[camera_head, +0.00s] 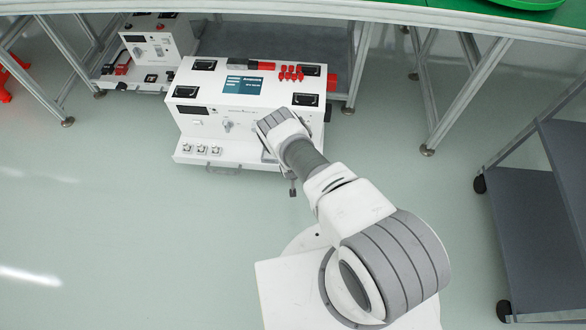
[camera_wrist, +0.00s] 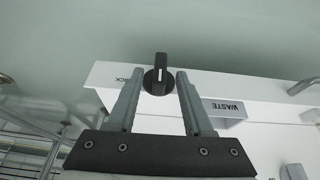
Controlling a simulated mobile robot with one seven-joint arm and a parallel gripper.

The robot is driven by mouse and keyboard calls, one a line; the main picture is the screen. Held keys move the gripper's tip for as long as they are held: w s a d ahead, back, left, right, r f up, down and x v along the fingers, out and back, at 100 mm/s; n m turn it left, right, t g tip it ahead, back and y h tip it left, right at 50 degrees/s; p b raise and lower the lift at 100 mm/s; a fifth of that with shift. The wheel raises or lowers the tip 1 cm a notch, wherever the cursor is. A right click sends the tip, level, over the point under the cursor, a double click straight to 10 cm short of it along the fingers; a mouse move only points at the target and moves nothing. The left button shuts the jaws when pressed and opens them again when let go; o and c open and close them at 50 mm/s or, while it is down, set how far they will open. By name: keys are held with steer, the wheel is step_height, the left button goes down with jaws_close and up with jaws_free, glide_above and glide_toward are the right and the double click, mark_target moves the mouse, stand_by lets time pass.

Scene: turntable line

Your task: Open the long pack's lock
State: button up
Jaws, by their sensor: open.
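The long pack appears to be the wide white unit (camera_head: 213,120) standing on the floor by the table in the head view. In the wrist view its white panel (camera_wrist: 262,90) carries a black round lock knob (camera_wrist: 160,84) with a raised grip and a white line, upright in the picture. Upside-down lettering ending in "CK" is beside the knob. My gripper (camera_wrist: 159,75) is open, one finger on each side of the knob, with gaps visible on both sides. Whether the fingertips are level with the knob in depth is unclear.
A slot marked "WASTE" (camera_wrist: 228,107) is near the right finger. A second white unit (camera_head: 150,47) stands at the back left. Table legs (camera_head: 468,95) and a dark shelved cart (camera_head: 535,215) are to the right.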

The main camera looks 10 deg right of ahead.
steer(key=p+v, duration=0.5)
steer(key=v, duration=0.9)
steer(key=shift+r, duration=0.1)
